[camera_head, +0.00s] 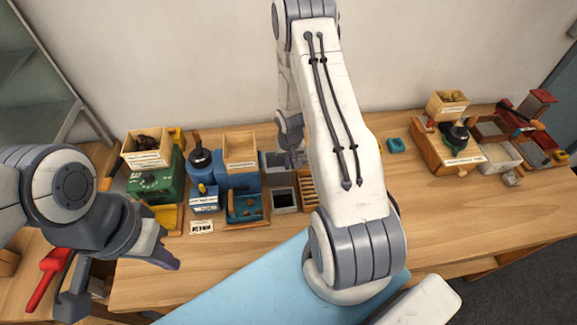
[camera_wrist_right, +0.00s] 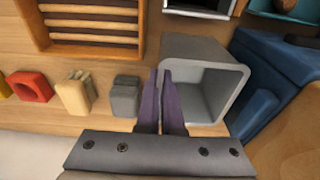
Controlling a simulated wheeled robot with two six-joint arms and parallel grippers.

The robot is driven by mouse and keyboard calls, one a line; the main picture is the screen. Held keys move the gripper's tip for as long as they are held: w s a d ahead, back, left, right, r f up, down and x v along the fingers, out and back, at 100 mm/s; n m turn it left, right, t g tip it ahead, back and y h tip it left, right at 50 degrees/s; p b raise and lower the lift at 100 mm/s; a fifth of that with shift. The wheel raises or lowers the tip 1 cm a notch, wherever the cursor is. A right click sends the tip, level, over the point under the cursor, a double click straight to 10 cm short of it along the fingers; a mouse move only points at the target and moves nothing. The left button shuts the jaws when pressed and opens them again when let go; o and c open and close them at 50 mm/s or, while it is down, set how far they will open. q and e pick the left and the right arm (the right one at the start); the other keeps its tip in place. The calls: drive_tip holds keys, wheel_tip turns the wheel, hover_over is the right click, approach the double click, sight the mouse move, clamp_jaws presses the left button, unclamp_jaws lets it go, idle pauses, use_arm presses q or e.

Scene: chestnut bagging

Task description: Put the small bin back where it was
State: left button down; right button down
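The small grey bin (camera_wrist_right: 228,82) is open-topped and fills the middle right of the right wrist view. In the head view the grey bin (camera_head: 272,160) stands near the wall, partly hidden by my right arm. My right gripper (camera_wrist_right: 161,72) has its two purple fingers close together at the bin's left wall, one on each side of it, and looks shut on that wall. In the head view the right gripper (camera_head: 292,158) shows small beside the bin. My left gripper (camera_head: 168,257) hangs over the front left of the table, apart from the bin; its finger opening is unclear.
A wooden slatted rack (camera_wrist_right: 90,25) and a grey square tray (camera_head: 284,200) lie close to the bin. Blue (camera_head: 238,175) and green (camera_head: 157,182) machines with wooden hoppers stand left. Several small blocks line the wall side. The table's middle right (camera_head: 440,215) is clear.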

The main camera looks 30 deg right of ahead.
drive_tip(key=c, duration=1.1)
unclamp_jaws()
